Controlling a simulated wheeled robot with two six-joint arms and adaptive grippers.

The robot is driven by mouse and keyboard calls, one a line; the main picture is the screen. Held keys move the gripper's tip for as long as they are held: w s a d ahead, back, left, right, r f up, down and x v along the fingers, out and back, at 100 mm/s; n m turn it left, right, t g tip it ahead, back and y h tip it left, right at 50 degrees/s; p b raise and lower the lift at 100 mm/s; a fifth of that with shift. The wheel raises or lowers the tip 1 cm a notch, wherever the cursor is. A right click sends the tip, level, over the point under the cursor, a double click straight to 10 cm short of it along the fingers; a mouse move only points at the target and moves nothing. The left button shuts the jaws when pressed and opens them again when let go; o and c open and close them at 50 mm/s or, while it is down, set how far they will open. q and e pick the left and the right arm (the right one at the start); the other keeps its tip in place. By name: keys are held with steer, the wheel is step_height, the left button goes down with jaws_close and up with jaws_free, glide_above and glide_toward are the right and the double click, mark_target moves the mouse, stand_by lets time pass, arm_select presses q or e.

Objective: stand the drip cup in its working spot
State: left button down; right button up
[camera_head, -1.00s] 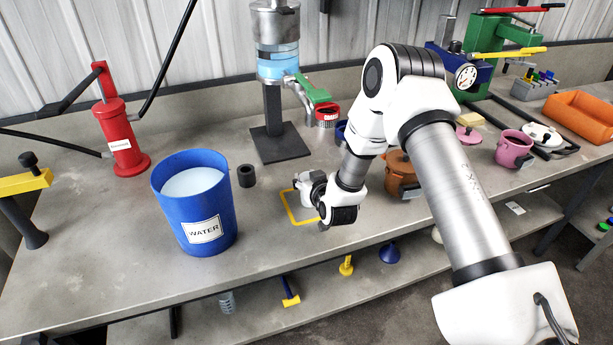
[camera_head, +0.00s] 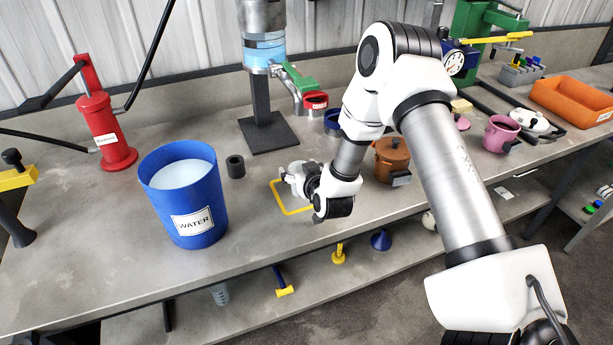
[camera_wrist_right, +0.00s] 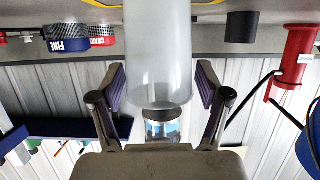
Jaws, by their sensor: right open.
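A translucent whitish cup (camera_wrist_right: 158,50) stands large between the fingers in the right wrist view, which shows the scene upside down. My right gripper (camera_head: 288,175) is over the yellow square outline (camera_head: 293,213) on the bench. Its two fingers are spread, one on each side of the cup, with gaps visible beside it in the wrist view (camera_wrist_right: 160,88). The cup is mostly hidden by the gripper in the head view. The far yellow line passes behind it, but I cannot tell exactly how it sits within the outline. My left gripper is not in view.
The disperser column (camera_head: 262,105) with its tap stands behind the outline. A blue water bucket (camera_head: 185,200) and a small black cylinder (camera_head: 236,167) are to the left. A brown pot (camera_head: 392,160) stands close to the right of my arm. Bare bench (camera_head: 95,230) lies at far left.

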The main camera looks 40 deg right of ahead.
steer(key=v, duration=0.9)
steer(key=shift+s+r, duration=0.15)
steer(key=shift+s, duration=0.25)
